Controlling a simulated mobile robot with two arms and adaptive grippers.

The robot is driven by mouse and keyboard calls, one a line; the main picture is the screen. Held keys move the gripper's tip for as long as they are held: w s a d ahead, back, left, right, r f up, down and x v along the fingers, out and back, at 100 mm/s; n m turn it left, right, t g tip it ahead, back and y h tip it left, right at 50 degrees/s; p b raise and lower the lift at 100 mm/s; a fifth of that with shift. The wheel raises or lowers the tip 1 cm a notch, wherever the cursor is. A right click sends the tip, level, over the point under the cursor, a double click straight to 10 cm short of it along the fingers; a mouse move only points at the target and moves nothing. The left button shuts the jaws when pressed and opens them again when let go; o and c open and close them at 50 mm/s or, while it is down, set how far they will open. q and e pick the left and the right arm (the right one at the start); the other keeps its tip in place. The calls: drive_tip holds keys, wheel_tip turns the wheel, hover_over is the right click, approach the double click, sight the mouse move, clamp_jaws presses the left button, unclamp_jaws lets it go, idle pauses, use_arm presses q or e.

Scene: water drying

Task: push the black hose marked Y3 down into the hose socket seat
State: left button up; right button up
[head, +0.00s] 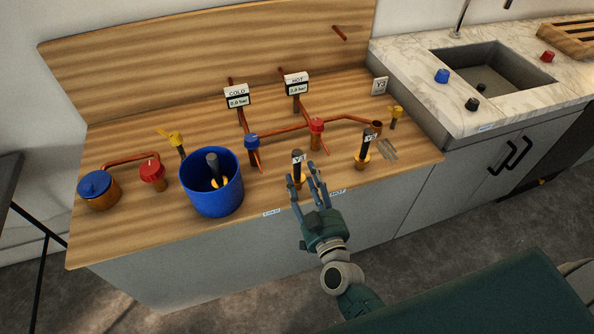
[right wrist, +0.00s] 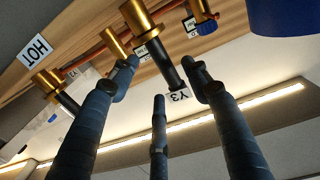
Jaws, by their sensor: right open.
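The black hose marked Y3 (head: 298,157) stands upright near the front edge of the wooden counter. Its brass socket seat (head: 297,182) is partly hidden behind my fingers. In the right wrist view the Y3 hose (right wrist: 168,69) reaches out of the brass seat (right wrist: 138,18), with its white Y3 tag at the free end. My right gripper (head: 306,186) is open in front of the hose, just off the counter edge. In the right wrist view its fingers (right wrist: 163,82) are spread on either side of the hose tip, and I see no grip on it. My left gripper is out of view.
A second tagged black hose (head: 369,135) in a brass fitting stands to the right. Copper pipes with blue (head: 251,141) and red (head: 316,126) valves run behind. A sink (head: 492,77) lies at the right.

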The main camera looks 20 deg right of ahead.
sight(300, 169)
drive_tip(key=w+p, duration=0.1)
drive_tip(key=w, duration=0.4)
drive_tip(key=shift+a, duration=0.1)
drive_tip(key=shift+s, duration=0.1)
drive_tip(key=shift+c, duration=1.2)
clamp_jaws()
